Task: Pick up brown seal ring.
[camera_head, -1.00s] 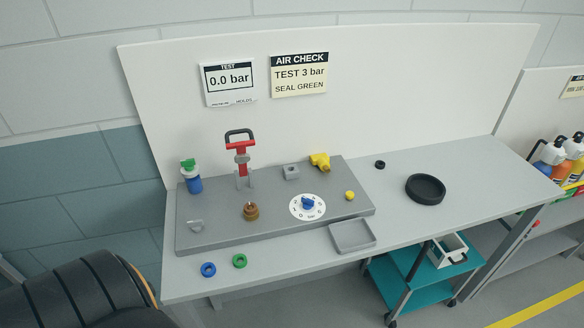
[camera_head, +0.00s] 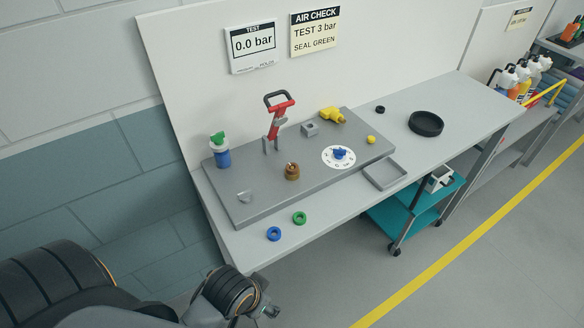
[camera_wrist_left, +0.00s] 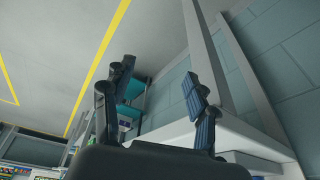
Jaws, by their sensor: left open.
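A brown, brass-coloured round piece (camera_head: 292,172) stands on the grey panel block (camera_head: 250,205) on the bench. I cannot tell whether the brown seal ring is part of it or around it; no separate brown ring lies in view. A blue ring (camera_head: 273,234) and a green ring (camera_head: 299,218) lie on the bench in front of the block. My left gripper (camera_head: 270,309) is low at the bottom of the head view, off the bench's front left corner. In the wrist view its fingers (camera_wrist_left: 158,85) are apart with nothing between them. My right gripper is not in view.
A grey tray (camera_head: 385,175), black dish (camera_head: 426,123) and small black ring (camera_head: 380,109) are to the right. A teal cart (camera_head: 405,215) stands below.

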